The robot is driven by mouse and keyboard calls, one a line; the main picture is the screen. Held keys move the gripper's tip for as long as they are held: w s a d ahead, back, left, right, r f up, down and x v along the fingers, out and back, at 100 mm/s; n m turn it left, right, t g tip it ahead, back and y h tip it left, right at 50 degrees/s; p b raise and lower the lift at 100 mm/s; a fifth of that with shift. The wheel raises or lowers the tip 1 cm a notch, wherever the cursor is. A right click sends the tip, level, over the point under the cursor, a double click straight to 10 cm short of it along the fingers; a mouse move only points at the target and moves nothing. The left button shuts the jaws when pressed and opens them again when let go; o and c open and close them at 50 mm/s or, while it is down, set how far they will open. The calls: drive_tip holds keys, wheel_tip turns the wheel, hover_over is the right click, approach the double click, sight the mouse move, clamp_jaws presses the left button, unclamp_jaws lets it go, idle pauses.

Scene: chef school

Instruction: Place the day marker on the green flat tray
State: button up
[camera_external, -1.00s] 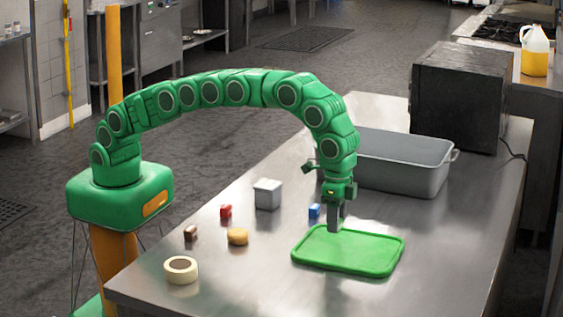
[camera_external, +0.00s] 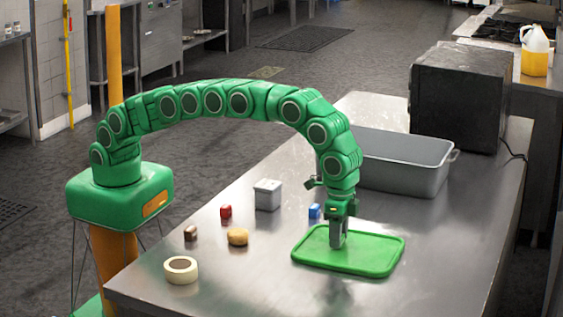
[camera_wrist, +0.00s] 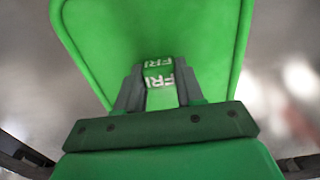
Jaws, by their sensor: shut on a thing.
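The day marker (camera_wrist: 158,72) is a small green block with white "FRI" lettering, seen in the wrist view between my two fingers. My gripper (camera_wrist: 160,92) is shut on it. The green flat tray (camera_wrist: 205,30) fills the background behind the marker in the wrist view. In the external view the tray (camera_external: 365,260) lies flat on the steel table, and my gripper (camera_external: 337,244) points down over its left-middle part. The marker is not clearly visible there. I cannot tell whether it touches the tray.
A blue block (camera_external: 314,211) lies just behind the tray. A grey box (camera_external: 267,196), red block (camera_external: 226,211), brown block (camera_external: 190,233), yellowish lump (camera_external: 238,237) and tape roll (camera_external: 181,270) are to the left. A grey bin (camera_external: 405,170) and black oven (camera_external: 455,100) stand behind.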

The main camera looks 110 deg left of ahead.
drive_tip(key=shift+f, duration=0.1)
drive_tip(key=o, duration=1)
